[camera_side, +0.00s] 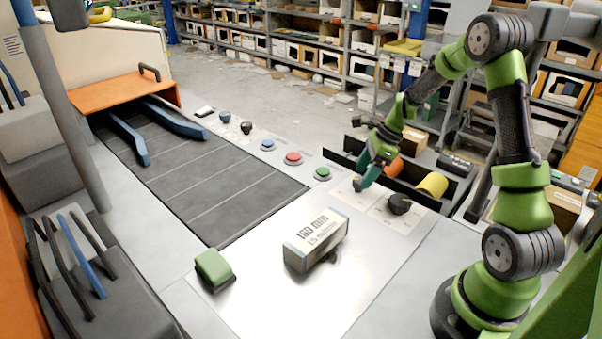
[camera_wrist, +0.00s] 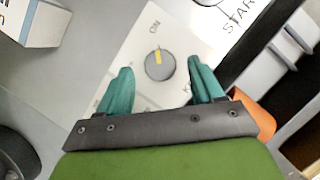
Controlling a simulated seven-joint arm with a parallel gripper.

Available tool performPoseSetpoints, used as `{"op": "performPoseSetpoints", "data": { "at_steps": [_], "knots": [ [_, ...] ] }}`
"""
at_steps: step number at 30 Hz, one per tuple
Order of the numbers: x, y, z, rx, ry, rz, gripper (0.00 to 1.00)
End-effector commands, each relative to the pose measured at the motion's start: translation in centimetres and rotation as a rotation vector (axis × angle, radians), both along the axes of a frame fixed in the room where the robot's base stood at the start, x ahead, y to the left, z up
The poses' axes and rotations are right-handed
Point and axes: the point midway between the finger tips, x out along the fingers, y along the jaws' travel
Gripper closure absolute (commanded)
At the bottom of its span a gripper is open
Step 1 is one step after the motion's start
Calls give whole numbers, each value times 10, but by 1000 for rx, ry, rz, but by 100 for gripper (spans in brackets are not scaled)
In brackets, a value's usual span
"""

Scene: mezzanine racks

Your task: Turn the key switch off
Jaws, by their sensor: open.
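The key switch (camera_wrist: 160,68) is a round grey dial on a pale plate in the wrist view. Its yellow mark points up toward the printed "ON" label. My gripper (camera_wrist: 162,86) is open, with one teal finger on each side of the space just below the dial. Nothing is between the fingers. In the side view my gripper (camera_side: 363,181) is low over the left part of the panel. It largely hides the switch there. I cannot tell whether a finger touches the plate.
A black rotary knob (camera_side: 400,203) stands right of my gripper. A "160 mm" box (camera_side: 316,238) lies front left. Green (camera_side: 322,173), red (camera_side: 293,158) and blue (camera_side: 267,145) buttons line the conveyor (camera_side: 205,178). A dark tray holds orange (camera_side: 394,167) and yellow (camera_side: 432,184) cylinders.

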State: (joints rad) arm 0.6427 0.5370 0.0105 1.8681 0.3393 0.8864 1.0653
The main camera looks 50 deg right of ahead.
Motion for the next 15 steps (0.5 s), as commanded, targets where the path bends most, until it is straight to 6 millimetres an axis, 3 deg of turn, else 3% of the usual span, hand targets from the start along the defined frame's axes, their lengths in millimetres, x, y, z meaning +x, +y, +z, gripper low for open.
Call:
{"op": "performPoseSetpoints", "data": {
  "at_steps": [6,15],
  "knots": [
    [5,5,-17,0,0,-1,33],
    [5,5,-18,-1,-1,0,33]
  ]
}}
